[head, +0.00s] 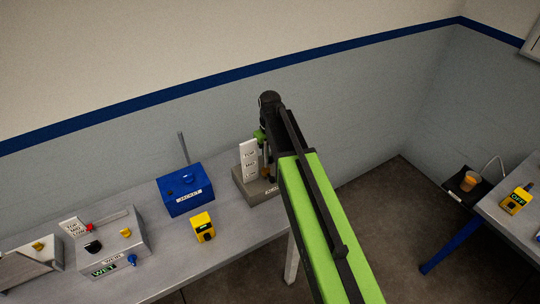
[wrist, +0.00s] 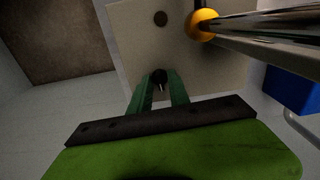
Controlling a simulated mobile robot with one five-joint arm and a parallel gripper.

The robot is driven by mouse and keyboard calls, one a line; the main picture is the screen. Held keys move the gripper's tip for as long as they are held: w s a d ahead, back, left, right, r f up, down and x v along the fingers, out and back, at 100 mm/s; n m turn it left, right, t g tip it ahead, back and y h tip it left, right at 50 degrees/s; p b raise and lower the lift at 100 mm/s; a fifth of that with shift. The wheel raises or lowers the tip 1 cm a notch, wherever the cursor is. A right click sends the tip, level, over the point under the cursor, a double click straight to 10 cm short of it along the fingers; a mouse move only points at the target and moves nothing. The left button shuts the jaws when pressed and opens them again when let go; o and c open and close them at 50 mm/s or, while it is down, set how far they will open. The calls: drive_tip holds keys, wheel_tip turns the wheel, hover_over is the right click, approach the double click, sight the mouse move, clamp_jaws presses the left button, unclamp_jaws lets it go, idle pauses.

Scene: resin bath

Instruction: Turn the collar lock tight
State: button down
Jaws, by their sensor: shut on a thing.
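A stand with a grey base (head: 256,188) and an upright white label plate (head: 248,160) is at the far right end of the bench. My gripper (wrist: 160,86) points at this stand, and its two green fingers are shut on a small dark knob (wrist: 160,75), which seems to be the collar lock. In the head view my arm hides most of the stand and the knob. An orange ball (wrist: 203,24) sits by a shiny rod (wrist: 265,22), right of the fingers and apart from them. The knob's turn angle cannot be read.
A blue box (head: 186,190) and a yellow switch box (head: 203,227) stand left of the stand on the grey bench (head: 235,240). A grey control box (head: 112,243) is further left. A second table (head: 515,222) at the right carries another yellow box (head: 516,201).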

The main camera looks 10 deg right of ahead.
drive_tip(key=shift+m, duration=0.4)
drive_tip(key=c, duration=1.6)
unclamp_jaws()
drive_tip(key=shift+o, duration=0.2)
drive_tip(key=shift+r, duration=0.1)
wheel_tip(320, 180, up, 17)
drive_tip(key=p, duration=1.7)
drive_tip(key=shift+r, duration=0.15)
